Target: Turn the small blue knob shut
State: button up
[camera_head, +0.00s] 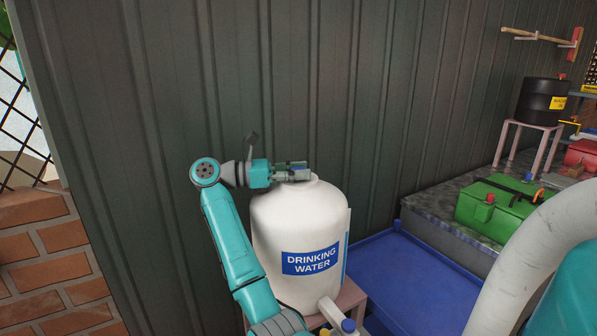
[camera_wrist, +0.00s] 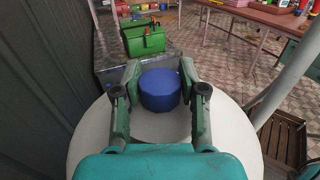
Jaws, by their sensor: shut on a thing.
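A white water tank (camera_head: 298,225) labelled "DRINKING WATER" stands by the corrugated wall. My gripper (camera_head: 296,171) reaches in from the left at the tank's top. In the wrist view, my gripper (camera_wrist: 160,78) is shut on a round blue cap (camera_wrist: 160,92), with one finger on each side. The white tank top (camera_wrist: 92,135) shows around and below the cap. In the head view, the fingers mostly hide the cap. A small blue knob (camera_head: 348,326) sits on the white spout low on the tank's front, apart from my gripper. Whether it is open or shut cannot be told.
The tank rests on a pinkish stool (camera_head: 350,297). A blue tray (camera_head: 400,262) lies to its right. A green box (camera_head: 497,205) sits on a grey slab. A black drum (camera_head: 541,101) stands on a stool farther back. A thick grey hose (camera_head: 520,255) fills the lower right.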

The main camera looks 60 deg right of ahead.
jog(key=shift+m+g+y, duration=0.3)
jog(key=shift+m+y, duration=0.1)
jog(key=shift+y, duration=0.1)
jog(key=o, duration=1.2)
jog(key=shift+c, duration=0.2)
notch_tip(320, 180, up, 10)
